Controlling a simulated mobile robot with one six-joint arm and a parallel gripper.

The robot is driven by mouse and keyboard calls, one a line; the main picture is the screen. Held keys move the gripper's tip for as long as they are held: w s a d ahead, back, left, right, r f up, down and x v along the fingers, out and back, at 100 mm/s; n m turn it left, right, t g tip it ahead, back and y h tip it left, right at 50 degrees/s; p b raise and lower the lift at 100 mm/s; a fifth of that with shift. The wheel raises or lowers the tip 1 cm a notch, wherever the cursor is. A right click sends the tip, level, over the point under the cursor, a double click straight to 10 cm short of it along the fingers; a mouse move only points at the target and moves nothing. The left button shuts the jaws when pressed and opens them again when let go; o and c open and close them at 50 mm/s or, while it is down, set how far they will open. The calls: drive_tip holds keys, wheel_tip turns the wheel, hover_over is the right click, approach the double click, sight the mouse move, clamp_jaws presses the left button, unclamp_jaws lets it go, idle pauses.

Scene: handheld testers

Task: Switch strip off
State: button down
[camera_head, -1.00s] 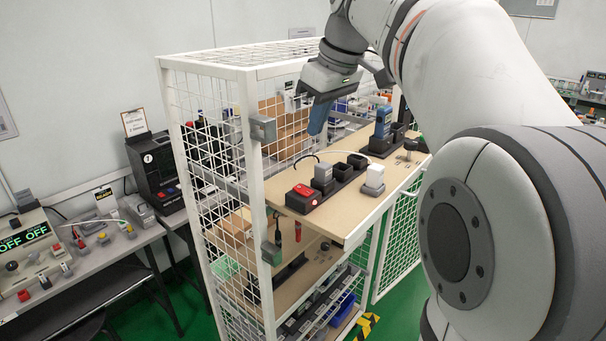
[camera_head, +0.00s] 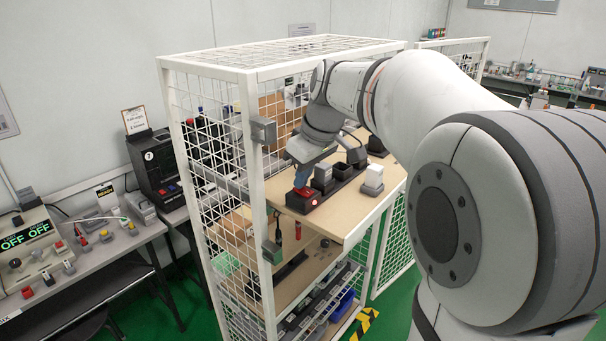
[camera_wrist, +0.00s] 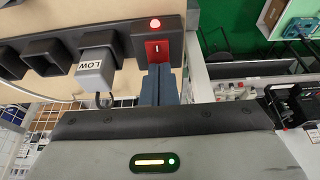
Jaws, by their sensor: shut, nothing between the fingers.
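The black strip (camera_wrist: 119,33) lies on the wooden shelf and carries a red rocker switch (camera_wrist: 157,50) marked "I" at one end. A round red lamp (camera_wrist: 155,23) beside the switch glows. My gripper (camera_wrist: 159,70) is shut and empty, its blue-grey fingertips at the near edge of the red switch in the wrist view; I cannot tell whether they touch it. In the head view my gripper (camera_head: 302,177) reaches down over the switch end of the strip (camera_head: 340,181) and hides part of it.
A grey plug marked LOW (camera_wrist: 95,72) sits in the strip beside empty sockets. The white mesh cage (camera_head: 252,150) rises left of my gripper.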

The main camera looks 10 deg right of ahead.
drive_tip(key=shift+f+b, duration=0.25)
drive_tip(key=shift+b, duration=0.05)
idle(0.4)
drive_tip(key=shift+s+d+f+b, duration=0.1)
drive_tip(key=shift+s+d+b, duration=0.25)
drive_tip(key=shift+s, duration=0.35)
